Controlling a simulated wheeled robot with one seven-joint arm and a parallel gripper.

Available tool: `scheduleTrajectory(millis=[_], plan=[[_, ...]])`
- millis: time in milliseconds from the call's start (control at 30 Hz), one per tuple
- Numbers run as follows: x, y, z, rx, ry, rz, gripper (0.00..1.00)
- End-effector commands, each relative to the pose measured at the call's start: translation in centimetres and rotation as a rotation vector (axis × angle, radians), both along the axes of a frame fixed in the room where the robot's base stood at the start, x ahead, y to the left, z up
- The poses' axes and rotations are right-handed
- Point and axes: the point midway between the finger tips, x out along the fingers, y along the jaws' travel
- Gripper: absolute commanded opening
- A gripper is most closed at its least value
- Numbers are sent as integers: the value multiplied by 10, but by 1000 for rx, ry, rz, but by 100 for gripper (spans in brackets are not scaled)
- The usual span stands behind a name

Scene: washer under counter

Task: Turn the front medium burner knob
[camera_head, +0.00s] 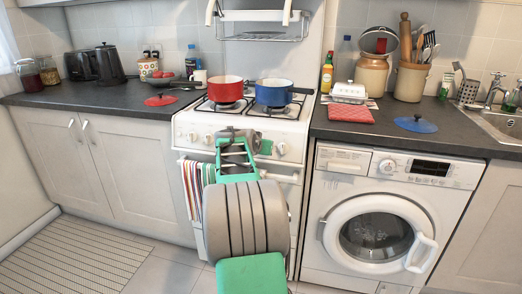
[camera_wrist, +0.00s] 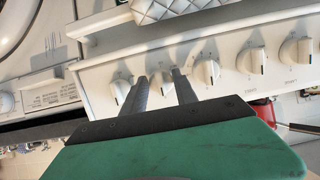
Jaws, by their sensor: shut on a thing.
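The white stove (camera_head: 191,165) stands in the middle of the head view, with a row of white knobs on its front panel. My gripper (camera_wrist: 158,76) has its two dark fingers on either side of one knob (camera_wrist: 161,84), the second from the left in the wrist view. It is shut on this knob. Other knobs (camera_wrist: 207,72) stand beside it, apart from the fingers. In the head view my arm covers the middle of the panel and hides the fingertips. The knob's markings are too small to read, so I cannot tell which burner it serves.
A red pot (camera_head: 226,89) and a blue pot (camera_head: 274,92) stand on the stove top. An oven handle (camera_head: 283,178) with a striped towel (camera_head: 195,185) runs below the knobs. A washer (camera_head: 338,215) stands to the right.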

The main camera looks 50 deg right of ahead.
Motion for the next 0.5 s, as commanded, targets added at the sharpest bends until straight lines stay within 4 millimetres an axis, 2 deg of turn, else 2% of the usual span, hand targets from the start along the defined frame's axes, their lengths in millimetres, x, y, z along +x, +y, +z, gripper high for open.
scheduleTrajectory(millis=[300, 333, 500], plan=[[-2, -1, 0, 0, -1, -4, 0], [-2, -1, 0, 0, -1, -4, 36], [0, 0, 0, 1, -1, -2, 50]])
